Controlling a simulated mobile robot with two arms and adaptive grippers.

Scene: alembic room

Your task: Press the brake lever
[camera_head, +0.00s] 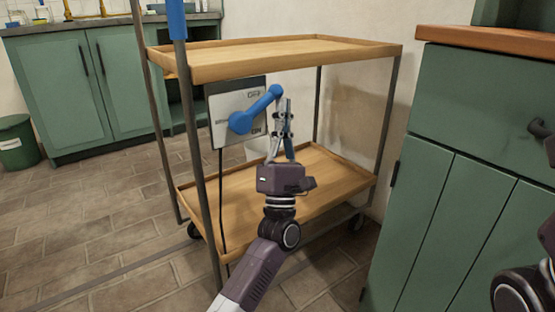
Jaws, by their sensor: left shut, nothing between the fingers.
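The brake lever (258,106) is a blue arm on a round hub, mounted on a grey panel (222,100) at the left end of a wooden trolley. It slants up and to the right from the hub. Small dark lettering shows on the panel's right side, too small to read surely. My left gripper (284,103) points upward between the trolley's shelves, its fingers shut and empty. Its tips are close beside the lever's free end in the picture; I cannot tell whether they touch. My right gripper is not in view; only parts of that arm show at the right edge.
The trolley has an upper shelf (300,55), a lower shelf (240,205) and thin metal posts around my arm. A white container (258,149) stands behind my gripper. A green cabinet (450,210) stands close on the right. Tiled floor (90,235) is clear at left.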

